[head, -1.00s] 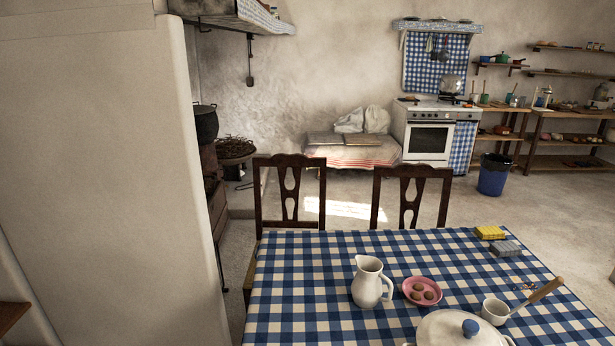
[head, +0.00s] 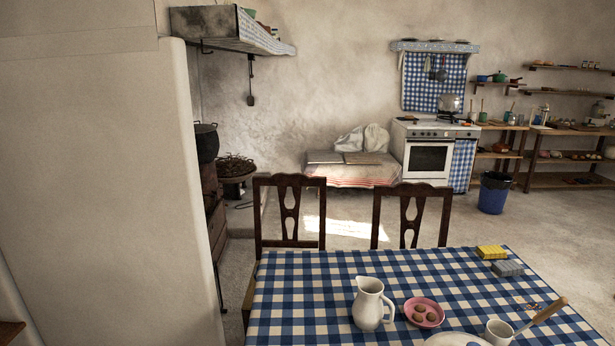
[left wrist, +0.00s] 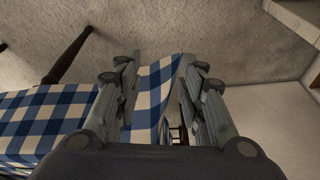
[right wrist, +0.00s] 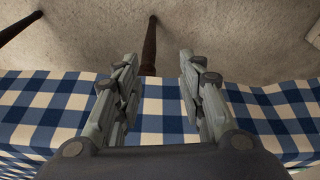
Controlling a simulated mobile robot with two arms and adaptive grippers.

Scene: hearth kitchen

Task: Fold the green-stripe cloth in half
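No green-stripe cloth shows in any of the views. My left gripper (left wrist: 157,64) is open and empty in the left wrist view, with the edge of the blue-checked tablecloth visible between and behind its fingers. My right gripper (right wrist: 158,62) is open and empty in the right wrist view, with the tablecloth's edge and the floor behind it. Neither gripper shows in the head view.
The table with its blue-checked tablecloth (head: 300,300) holds a white jug (head: 369,305), a pink plate (head: 409,321), a white mug (head: 498,333), a yellow box (head: 491,252) and a grey box (head: 507,268). Two chairs (head: 288,212) stand behind it.

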